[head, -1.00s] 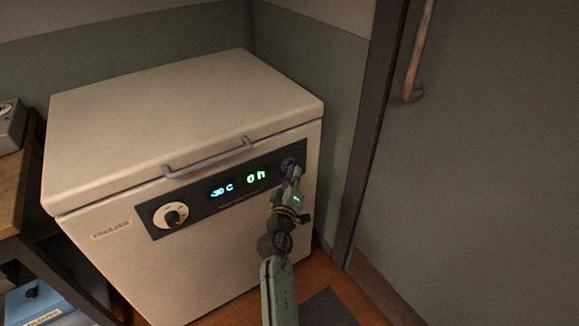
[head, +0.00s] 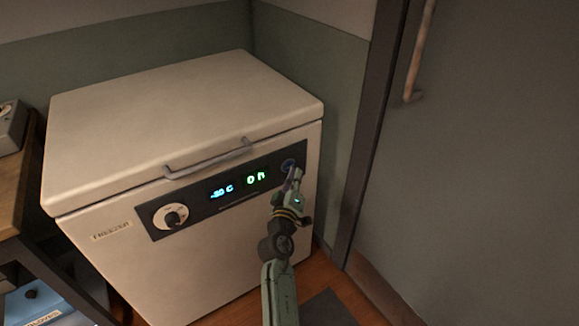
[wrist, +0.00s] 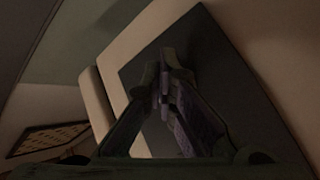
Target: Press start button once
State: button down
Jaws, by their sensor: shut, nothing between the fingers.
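A white chest freezer (head: 190,250) stands against the wall with its lid closed. My gripper (head: 292,176) is shut and empty, just below and in front of that button. In the wrist view its closed fingers (wrist: 163,85) point at the dark panel; the button does not show there. I cannot tell whether the fingertips touch the button.
A grey handle (head: 208,158) sticks out from the lid's front edge. A wooden table (head: 18,190) with a grey box (head: 10,127) stands at the left. A grey door (head: 480,170) is at the right.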

jog(key=shift+s+d, duration=0.15)
jog(key=shift+s, duration=0.1)
jog(key=s+d, duration=0.1)
jog(key=s, duration=0.1)
jog(key=s+d+p, duration=0.1)
jog(key=s+d, duration=0.1)
dwell(0.5)
dwell(0.6)
